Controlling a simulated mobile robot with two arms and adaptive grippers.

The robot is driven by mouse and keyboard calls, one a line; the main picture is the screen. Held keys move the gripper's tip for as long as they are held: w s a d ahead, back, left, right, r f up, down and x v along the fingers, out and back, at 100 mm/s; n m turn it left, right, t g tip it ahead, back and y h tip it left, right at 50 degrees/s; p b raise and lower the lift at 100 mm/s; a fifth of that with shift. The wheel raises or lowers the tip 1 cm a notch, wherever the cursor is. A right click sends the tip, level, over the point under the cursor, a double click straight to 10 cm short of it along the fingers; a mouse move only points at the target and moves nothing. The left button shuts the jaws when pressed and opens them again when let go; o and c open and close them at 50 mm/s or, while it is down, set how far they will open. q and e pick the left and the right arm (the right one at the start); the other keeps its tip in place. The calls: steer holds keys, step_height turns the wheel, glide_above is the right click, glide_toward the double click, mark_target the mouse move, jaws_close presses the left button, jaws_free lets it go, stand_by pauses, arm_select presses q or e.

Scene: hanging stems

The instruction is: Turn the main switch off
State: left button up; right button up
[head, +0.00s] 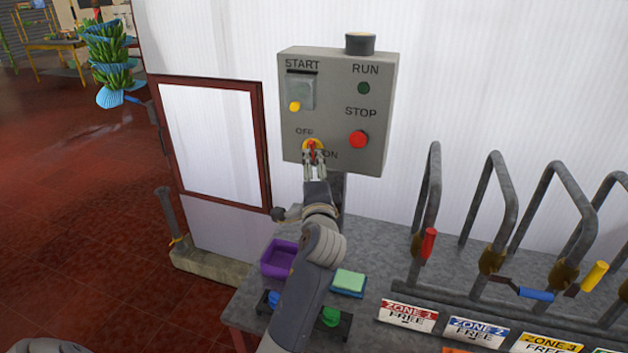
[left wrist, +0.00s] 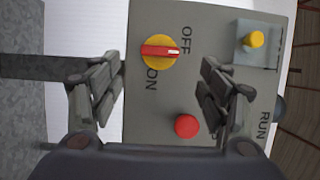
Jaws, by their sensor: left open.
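The main switch (head: 312,144) is a yellow disc with a red handle at the lower left of a grey control box (head: 330,115). In the left wrist view the main switch (left wrist: 150,62) lies between my finger lines. Its red bar lies across the disc, with its white-marked end toward the OFF lettering and ON below in that picture. My left gripper (head: 314,160) is open in front of the switch, its fingers on either side of it; contact cannot be told. My right gripper is not in view.
The box also has a red STOP button (head: 359,139), a green RUN lamp (head: 363,88) and a yellow START lever (head: 295,106). Below, a grey table bears a purple bin (head: 279,259), sponges (head: 349,281) and bent pipes with coloured handles (head: 429,243).

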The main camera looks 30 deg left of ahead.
arm_select(q)
steer(key=shift+v, duration=1.55)
steer(key=shift+f, duration=0.1)
